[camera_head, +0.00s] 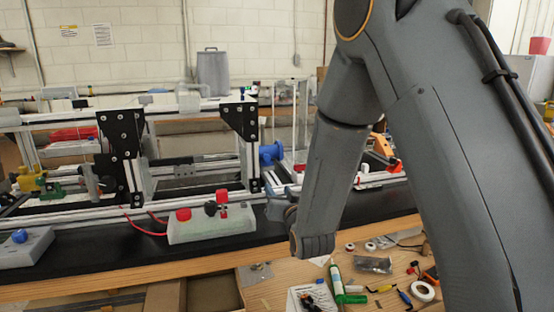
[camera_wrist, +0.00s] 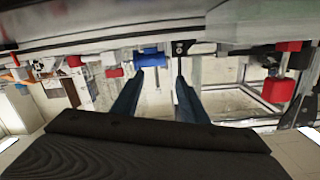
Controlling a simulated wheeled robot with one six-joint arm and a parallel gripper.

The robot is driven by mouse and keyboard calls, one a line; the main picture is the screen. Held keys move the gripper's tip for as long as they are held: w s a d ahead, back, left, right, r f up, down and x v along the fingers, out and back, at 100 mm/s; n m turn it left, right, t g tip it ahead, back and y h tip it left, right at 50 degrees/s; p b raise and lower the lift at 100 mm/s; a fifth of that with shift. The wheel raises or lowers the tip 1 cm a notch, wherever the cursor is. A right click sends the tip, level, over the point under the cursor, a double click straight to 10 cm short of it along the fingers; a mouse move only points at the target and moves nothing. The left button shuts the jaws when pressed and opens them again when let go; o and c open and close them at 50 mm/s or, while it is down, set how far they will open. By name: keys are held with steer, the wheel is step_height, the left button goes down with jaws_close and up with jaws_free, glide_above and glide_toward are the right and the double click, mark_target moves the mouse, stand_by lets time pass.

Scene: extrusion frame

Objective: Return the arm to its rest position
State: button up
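My arm (camera_head: 335,170) reaches down from the upper right in the head view, its wrist low over the front edge of the black bench top. My gripper (camera_head: 275,200) is partly hidden there and points towards the extrusion frame (camera_head: 195,192). In the wrist view, the two blue fingers of my gripper (camera_wrist: 160,80) stand apart with nothing visible between them. A blue cylinder (camera_head: 271,154) on the frame lies beyond the gripper; it also shows by the left fingertip in the wrist view (camera_wrist: 150,58), where I cannot tell the gap.
A pale control box (camera_head: 205,231) with a red button stands left of my gripper. Another box (camera_head: 22,247) with a blue button is at the far left. A wooden table (camera_head: 385,270) with tape rolls and tools lies below my arm. Black brackets (camera_head: 120,140) rise from the frame.

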steer(key=s+d+f+g, duration=0.1)
steer(key=d, duration=0.1)
steer(key=s+d+f+g+h, duration=0.1)
steer(key=d, duration=0.1)
steer(key=s+d+f+g+h, duration=0.1)
steer(key=s+d, duration=0.1)
steer(key=shift+d+g, duration=0.25)
steer(key=shift+g, duration=0.15)
steer(key=s+d+f+g, duration=0.1)
steer(key=s+d+g, duration=0.3)
steer(key=s, duration=0.5)
steer(key=s+d+f+g+h, duration=0.1)
steer(key=s+d+g, duration=0.3)
steer(key=s, duration=0.6)
steer(key=s+d+f+g+h, duration=0.1)
steer(key=s+d+f+g, duration=0.2)
steer(key=s, duration=0.7)
steer(key=shift+d+f+g, duration=0.15)
steer(key=shift+d+g, duration=0.4)
steer(key=shift+g, duration=0.05)
steer(key=shift+c, duration=0.2)
